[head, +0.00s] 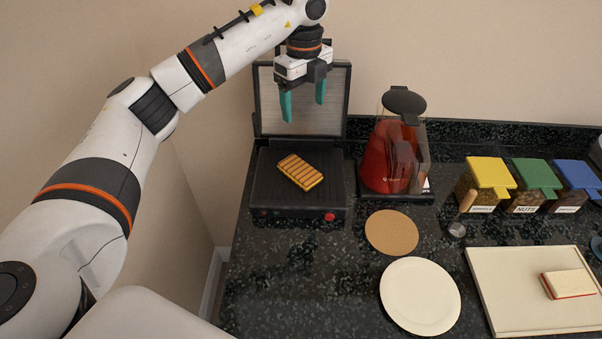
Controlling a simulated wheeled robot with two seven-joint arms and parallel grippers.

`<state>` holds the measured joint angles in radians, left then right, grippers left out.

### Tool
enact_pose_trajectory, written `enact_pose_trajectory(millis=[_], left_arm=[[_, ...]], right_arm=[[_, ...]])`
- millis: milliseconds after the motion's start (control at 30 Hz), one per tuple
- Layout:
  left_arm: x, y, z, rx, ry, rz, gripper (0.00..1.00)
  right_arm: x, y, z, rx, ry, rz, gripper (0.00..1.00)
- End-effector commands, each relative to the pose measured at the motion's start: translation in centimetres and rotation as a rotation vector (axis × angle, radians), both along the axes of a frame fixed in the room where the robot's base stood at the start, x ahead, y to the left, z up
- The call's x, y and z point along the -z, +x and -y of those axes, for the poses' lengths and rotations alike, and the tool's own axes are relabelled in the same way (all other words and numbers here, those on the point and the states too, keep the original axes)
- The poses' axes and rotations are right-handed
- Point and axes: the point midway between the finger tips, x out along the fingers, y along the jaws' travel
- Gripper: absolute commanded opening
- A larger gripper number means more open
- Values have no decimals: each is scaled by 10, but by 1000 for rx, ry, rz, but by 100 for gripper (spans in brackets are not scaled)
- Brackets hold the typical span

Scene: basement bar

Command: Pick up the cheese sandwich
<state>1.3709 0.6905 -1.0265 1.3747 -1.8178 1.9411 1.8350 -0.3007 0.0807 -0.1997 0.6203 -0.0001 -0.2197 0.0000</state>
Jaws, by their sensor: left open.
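The cheese sandwich (300,172), toasted golden with dark grill stripes, lies tilted on the lower plate of the open grill press (278,208). My left gripper (302,106) hangs above and behind the sandwich, in front of the raised lid (262,98). Its teal fingers point down, are apart and hold nothing. A second sandwich-like item (568,283), pale with a red edge, lies on a cream board (505,300) at the right. My right gripper does not show.
A cork disc (391,232) and a cream plate (420,296) lie in front. Yellow, green and blue-lidded containers (538,175) stand at the right. The counter (300,270) is clear before the press.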

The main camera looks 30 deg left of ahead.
Motion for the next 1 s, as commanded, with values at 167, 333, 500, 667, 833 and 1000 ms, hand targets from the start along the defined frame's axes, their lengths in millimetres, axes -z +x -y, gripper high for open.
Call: enact_pose_trajectory(millis=[167, 333, 500, 667, 833, 1000], left_arm=[[24, 0, 0, 0, 0, 0, 78], [48, 0, 0, 0, 0, 0, 78], [74, 0, 0, 0, 0, 0, 78], [84, 0, 0, 0, 0, 0, 78], [104, -1, 0, 0, 1, -5, 78], [133, -1, 0, 0, 0, -4, 78]], right_arm=[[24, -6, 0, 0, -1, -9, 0], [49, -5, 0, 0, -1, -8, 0], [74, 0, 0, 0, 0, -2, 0], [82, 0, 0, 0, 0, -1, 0], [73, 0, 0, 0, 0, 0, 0], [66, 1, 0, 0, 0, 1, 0]])
